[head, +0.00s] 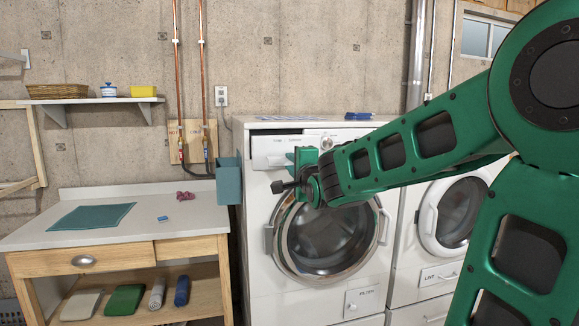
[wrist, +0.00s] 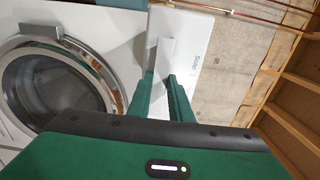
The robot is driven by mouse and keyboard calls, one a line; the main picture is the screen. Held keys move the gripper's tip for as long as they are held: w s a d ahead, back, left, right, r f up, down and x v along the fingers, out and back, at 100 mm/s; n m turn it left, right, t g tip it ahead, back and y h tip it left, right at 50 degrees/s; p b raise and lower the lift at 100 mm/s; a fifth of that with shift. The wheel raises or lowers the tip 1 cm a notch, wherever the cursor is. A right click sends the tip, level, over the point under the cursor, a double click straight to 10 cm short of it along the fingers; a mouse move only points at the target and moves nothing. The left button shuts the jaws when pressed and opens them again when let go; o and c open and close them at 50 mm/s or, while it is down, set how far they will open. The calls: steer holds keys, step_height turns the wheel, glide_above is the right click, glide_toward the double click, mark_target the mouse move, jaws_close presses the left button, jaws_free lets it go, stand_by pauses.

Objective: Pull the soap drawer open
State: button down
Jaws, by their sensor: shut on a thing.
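The soap drawer (head: 266,148) is a white panel at the top left of the left washing machine (head: 255,215). A dark gap shows along its top edge, and its front appears to stand out a little from the machine. In the wrist view the drawer front (wrist: 196,40) carries the word "Soap" and has a pale handle (wrist: 164,55). My green gripper (head: 300,160) is at the drawer front. In the wrist view its two fingers (wrist: 160,82) are shut on the handle. My gripper and arm hide the drawer's right part in the head view.
The round washer door (head: 325,243) is below my gripper. A teal bin (head: 229,182) hangs close to the drawer's left. A second machine (head: 455,215) stands at the right. A workbench (head: 170,228) with a teal cloth (head: 92,216) is at the left.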

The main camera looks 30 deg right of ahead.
steer(key=shift+d+f, duration=0.1)
steer(key=shift+f, duration=0.4)
steer(key=c, duration=1.7)
jaws_free()
steer(key=shift+r, duration=0.15)
steer(key=v, duration=1)
steer(key=shift+s, duration=0.3)
